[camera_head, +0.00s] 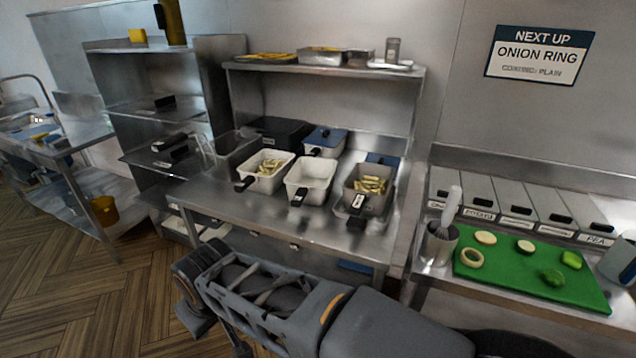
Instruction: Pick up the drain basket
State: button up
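Three rectangular baskets with dark handles stand in a row on the steel fryer counter (228,200). The left basket (252,181) is pale and holds cut fries. The middle basket (311,178) is pale and looks empty. The right basket (362,201) is greyer, holds fries and sits over a metal tray or well. I cannot tell which of them is the drain basket. My arm crosses the bottom of the view, in front of the counter and apart from the baskets. My gripper cannot be made out.
A shelf (320,69) with trays overhangs the counter. Blue-lidded containers (325,140) stand behind the baskets. At right, a green board (530,270) holds food pieces beside a metal pot (438,245) and labelled bins (515,205). A steel rack stands left; the wooden floor there is clear.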

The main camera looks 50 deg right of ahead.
aim_at(367, 186)
jog(key=z, duration=1.65)
